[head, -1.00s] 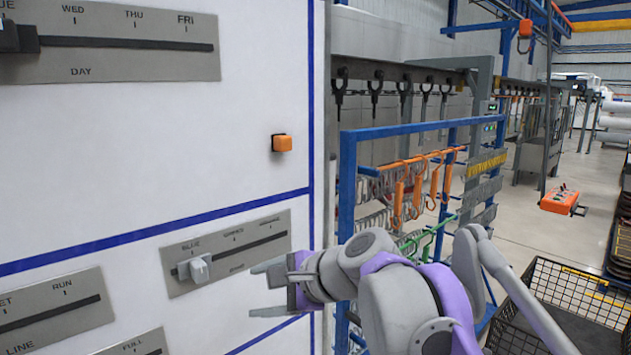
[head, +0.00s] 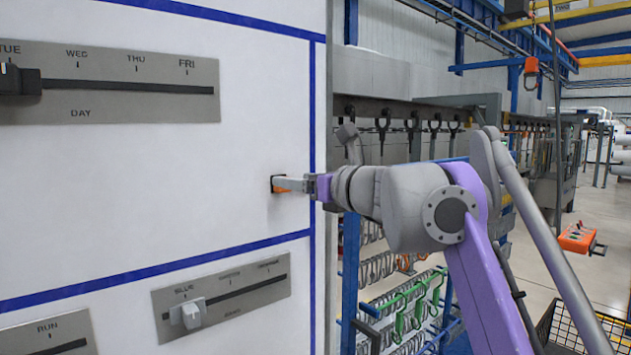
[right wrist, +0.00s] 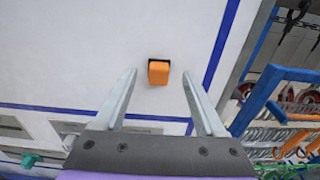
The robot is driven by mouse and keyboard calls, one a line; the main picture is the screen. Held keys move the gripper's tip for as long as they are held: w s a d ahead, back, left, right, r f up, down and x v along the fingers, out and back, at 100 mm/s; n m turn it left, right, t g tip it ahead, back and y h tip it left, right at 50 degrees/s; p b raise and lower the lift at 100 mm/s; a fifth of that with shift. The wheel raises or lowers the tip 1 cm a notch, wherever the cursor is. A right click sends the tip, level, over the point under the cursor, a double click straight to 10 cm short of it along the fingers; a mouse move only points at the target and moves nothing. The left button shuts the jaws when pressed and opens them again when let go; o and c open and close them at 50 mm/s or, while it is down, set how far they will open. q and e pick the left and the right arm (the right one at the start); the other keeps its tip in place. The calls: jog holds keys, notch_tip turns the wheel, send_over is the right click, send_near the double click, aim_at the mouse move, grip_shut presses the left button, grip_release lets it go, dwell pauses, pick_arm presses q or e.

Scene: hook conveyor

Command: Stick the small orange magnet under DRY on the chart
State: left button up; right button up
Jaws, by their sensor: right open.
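The small orange magnet (right wrist: 158,73) sits on the white board, near its right edge. In the head view the magnet (head: 275,186) is mostly hidden behind the fingers of my right gripper (head: 282,184). In the right wrist view my right gripper (right wrist: 155,95) is open, with a finger on each side below the magnet and a gap to both. The magnet lies between the lines of the two fingers, a little beyond their tips in that picture. No DRY label shows in these frames. My left gripper is not in view.
Right of the board stand a blue rack (head: 351,280) with hanging hooks and a black wire basket (head: 570,325).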

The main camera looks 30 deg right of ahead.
jog(key=w, duration=0.3)
jog(key=shift+w+a+f, duration=0.1)
jog(key=shift+w+a, duration=0.05)
jog(key=shift+w, duration=0.1)
grip_shut()
dwell(0.5)
jog(key=shift+s, duration=0.15)
jog(key=s, duration=0.6)
jog(key=shift+s+d, duration=0.25)
jog(key=shift+s, duration=0.15)
dwell(1.1)
